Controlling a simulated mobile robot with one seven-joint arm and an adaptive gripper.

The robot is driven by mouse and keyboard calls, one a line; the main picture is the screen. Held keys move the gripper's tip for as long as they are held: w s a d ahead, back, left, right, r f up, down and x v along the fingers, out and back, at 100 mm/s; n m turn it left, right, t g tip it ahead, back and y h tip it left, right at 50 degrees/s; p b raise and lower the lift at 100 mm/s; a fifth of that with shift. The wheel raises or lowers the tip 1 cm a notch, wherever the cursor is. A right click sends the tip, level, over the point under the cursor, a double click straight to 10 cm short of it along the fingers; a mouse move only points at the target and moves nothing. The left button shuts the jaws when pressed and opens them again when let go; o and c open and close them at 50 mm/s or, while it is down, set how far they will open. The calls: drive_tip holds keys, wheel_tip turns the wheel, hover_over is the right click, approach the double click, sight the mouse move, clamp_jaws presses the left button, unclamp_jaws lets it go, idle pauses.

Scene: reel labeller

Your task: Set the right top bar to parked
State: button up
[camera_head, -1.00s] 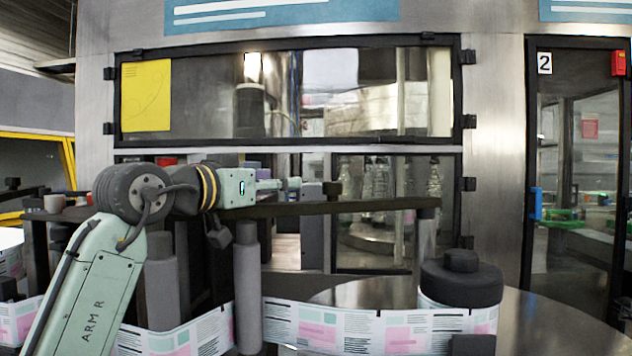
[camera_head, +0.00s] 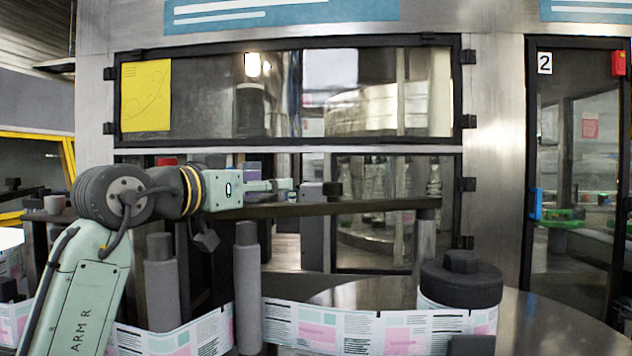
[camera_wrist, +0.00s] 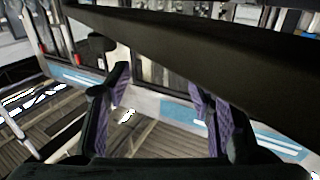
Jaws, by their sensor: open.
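A long dark bar (camera_head: 350,208) runs roughly level across the front of the machine, its right end on an upright post (camera_head: 426,235). I take it to be the right top bar. My gripper (camera_head: 284,185) appears just above the bar's left part in the head view, pointing right. In the wrist view the bar (camera_wrist: 210,55) crosses diagonally over the upper right. My gripper (camera_wrist: 160,98) is open there, its purple-padded fingers apart with nothing between them. The bar passes beyond or over the right finger; I cannot tell whether they touch.
Grey rollers (camera_head: 247,285) stand below the bar, with a printed label web (camera_head: 350,330) running past them. A dark-capped reel (camera_head: 460,280) stands at the right on a round metal table (camera_head: 550,325). Framed windows (camera_head: 290,95) and a door (camera_head: 580,180) are behind.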

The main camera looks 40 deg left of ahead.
drive_tip(key=s, duration=1.1)
drive_tip(key=shift+s+d, duration=0.4)
drive_tip(key=shift+d, duration=0.05)
drive_tip(key=shift+c, duration=0.5)
